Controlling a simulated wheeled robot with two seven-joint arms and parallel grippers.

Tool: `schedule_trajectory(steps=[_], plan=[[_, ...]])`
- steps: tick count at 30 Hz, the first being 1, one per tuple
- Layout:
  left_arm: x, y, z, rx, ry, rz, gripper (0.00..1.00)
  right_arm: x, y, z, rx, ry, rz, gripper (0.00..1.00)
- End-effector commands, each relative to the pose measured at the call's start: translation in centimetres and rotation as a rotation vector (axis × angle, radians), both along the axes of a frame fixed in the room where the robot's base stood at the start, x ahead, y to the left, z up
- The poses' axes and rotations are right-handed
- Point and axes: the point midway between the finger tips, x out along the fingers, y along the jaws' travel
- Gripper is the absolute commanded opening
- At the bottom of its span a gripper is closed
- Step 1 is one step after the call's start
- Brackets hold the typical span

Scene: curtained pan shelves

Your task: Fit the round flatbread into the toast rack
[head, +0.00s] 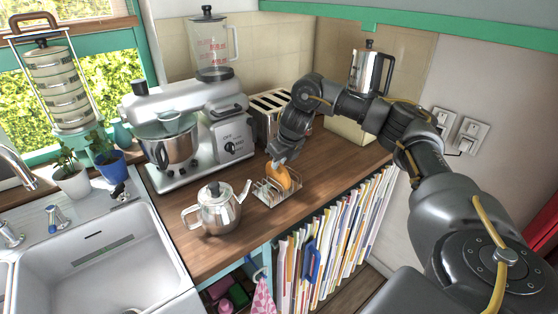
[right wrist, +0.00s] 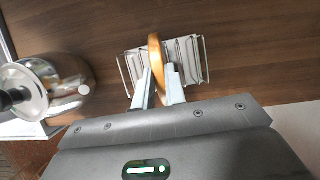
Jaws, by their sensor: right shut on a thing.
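The round flatbread (head: 279,178) is golden orange and stands on edge at the toast rack. My right gripper (head: 277,163) is shut on it from above; in the right wrist view the flatbread (right wrist: 156,55) shows edge-on between the two fingertips (right wrist: 161,72). The wire toast rack (head: 268,194) sits on the wooden counter; it also shows in the right wrist view (right wrist: 193,58), with wires on both sides of the flatbread. The flatbread's lower edge is hidden, so I cannot tell how deep it sits between the wires. My left gripper does not show.
A steel teapot (head: 215,208) stands close left of the rack. A stand mixer (head: 185,135), a toaster (head: 268,113) and a steel pot (head: 371,72) are behind. A sink (head: 100,255) lies at left. The counter's front edge is near the rack, above upright files (head: 325,245).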

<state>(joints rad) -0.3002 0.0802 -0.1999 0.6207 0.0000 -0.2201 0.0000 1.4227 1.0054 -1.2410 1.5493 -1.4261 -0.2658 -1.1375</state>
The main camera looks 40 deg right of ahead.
Motion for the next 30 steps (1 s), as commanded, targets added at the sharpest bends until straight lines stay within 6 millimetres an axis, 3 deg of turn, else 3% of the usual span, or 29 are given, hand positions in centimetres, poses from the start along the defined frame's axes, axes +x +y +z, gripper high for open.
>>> schedule_trajectory(steps=[29, 30], plan=[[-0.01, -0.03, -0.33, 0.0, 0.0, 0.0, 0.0, 0.0, 0.0, -0.68, 0.0, 0.0, 0.0, 0.0], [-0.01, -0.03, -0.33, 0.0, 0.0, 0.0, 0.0, -0.01, 0.0, -0.69, 0.0, 0.001, 0.0, 0.14]])
